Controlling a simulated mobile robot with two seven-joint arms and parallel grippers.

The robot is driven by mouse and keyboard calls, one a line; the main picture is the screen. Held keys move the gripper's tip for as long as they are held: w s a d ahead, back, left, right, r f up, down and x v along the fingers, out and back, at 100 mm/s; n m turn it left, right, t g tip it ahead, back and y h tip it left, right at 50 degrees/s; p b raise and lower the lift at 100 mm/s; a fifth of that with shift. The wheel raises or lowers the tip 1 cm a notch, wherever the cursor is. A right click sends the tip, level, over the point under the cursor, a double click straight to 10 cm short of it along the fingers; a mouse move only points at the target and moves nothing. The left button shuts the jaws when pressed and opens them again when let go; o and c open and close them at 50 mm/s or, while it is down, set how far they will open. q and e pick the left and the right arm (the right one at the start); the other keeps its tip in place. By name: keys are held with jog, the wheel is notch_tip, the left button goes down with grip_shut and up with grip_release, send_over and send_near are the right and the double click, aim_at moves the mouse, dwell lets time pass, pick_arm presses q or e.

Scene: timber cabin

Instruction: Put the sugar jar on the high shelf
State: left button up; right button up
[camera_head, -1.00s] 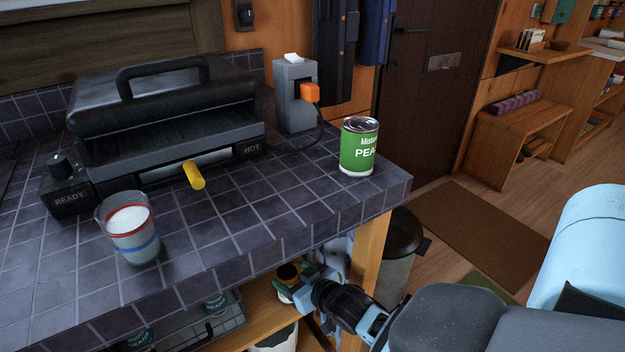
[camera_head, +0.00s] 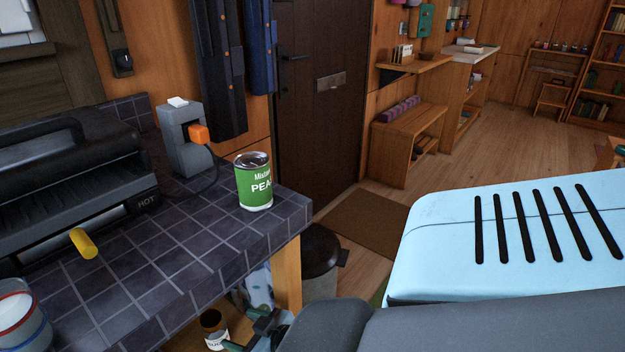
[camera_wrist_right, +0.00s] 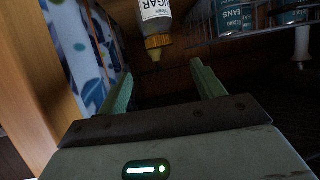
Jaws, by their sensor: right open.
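The sugar jar (camera_head: 214,328) stands below the tiled counter, low in the head view, with a brown top and a white label partly cut off by the frame. In the right wrist view the sugar jar (camera_wrist_right: 156,14) appears upside down at the top, its yellow-brown cap towards my fingers. My right gripper (camera_wrist_right: 160,72) is open and empty, with the jar just beyond its two green fingertips. In the head view my right gripper (camera_head: 250,333) is close to the right of the jar. My left gripper is not in view. I cannot tell which shelf is the high one.
A green peas can (camera_head: 255,184) stands near the counter's corner (camera_head: 290,215). A black grill (camera_head: 70,190) and a glass (camera_head: 20,318) are at left. A wooden post (camera_head: 287,275) and patterned cloth (camera_wrist_right: 75,45) flank the under-counter space. Cans (camera_wrist_right: 236,15) stand in a wire rack.

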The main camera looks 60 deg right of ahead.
jog(key=s+a+f+n+g+y, duration=0.1)
jog(key=s+a+f, duration=0.3)
jog(key=s, duration=0.7)
jog(key=s+a+f+n+g+y, duration=0.1)
jog(key=s+a+f+g, duration=0.2)
jog(key=s, duration=0.8)
jog(key=s+a+f+g+y, duration=0.1)
jog(key=s+a+f+g, duration=0.2)
jog(key=s, duration=0.8)
jog(key=a+f, duration=0.2)
jog(key=a, duration=0.2)
jog(key=shift+a+f+n, duration=0.2)
jog(key=shift+f+n, duration=0.05)
jog(key=shift+n, duration=0.15)
